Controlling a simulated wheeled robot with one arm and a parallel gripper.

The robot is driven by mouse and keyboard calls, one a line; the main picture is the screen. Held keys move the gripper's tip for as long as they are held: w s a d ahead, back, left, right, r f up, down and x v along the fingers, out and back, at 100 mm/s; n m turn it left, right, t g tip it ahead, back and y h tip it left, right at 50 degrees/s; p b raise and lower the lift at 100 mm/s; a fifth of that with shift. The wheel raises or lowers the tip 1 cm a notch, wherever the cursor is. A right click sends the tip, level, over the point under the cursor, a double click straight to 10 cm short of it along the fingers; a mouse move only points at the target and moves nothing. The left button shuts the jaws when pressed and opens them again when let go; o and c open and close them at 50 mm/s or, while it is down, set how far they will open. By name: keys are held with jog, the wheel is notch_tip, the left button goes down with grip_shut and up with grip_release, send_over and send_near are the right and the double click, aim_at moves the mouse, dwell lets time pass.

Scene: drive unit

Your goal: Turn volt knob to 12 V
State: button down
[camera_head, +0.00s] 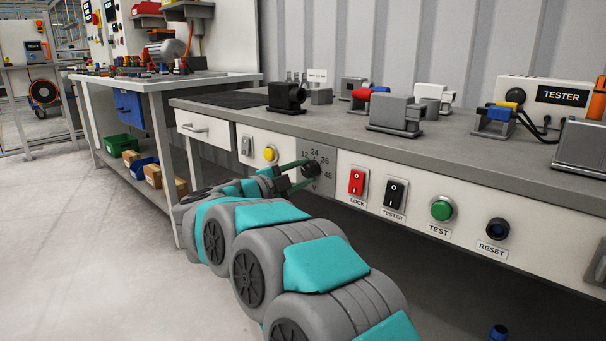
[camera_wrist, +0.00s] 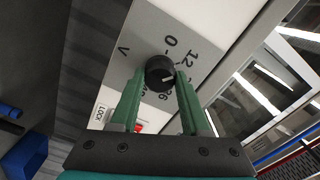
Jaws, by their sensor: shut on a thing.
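The black volt knob (camera_head: 311,170) sits on a grey dial plate (camera_head: 325,154) on the bench's front panel. The plate shows 12, 24, 36, 48 and V in the head view; the 0 shows in the wrist view. My gripper (camera_head: 303,173) has its green fingers shut on the knob, one on each side. In the wrist view the knob (camera_wrist: 159,70) is between the fingertips, and its white mark points right, toward the area by the right finger, just past the 12. That finger hides the 24, so the exact setting is hard to tell.
Right of the dial are the red LOCK switch (camera_head: 356,182), black TESTER switch (camera_head: 395,194), green TEST button (camera_head: 441,210) and RESET button (camera_head: 497,229). A yellow button (camera_head: 270,153) is at its left. Parts and a tester box (camera_head: 545,93) stand on the bench top.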

jog(key=shift+c, duration=1.9)
grip_release()
jog(key=shift+s, duration=0.1)
jog(key=v, duration=0.7)
jog(key=shift+s+a, duration=0.25)
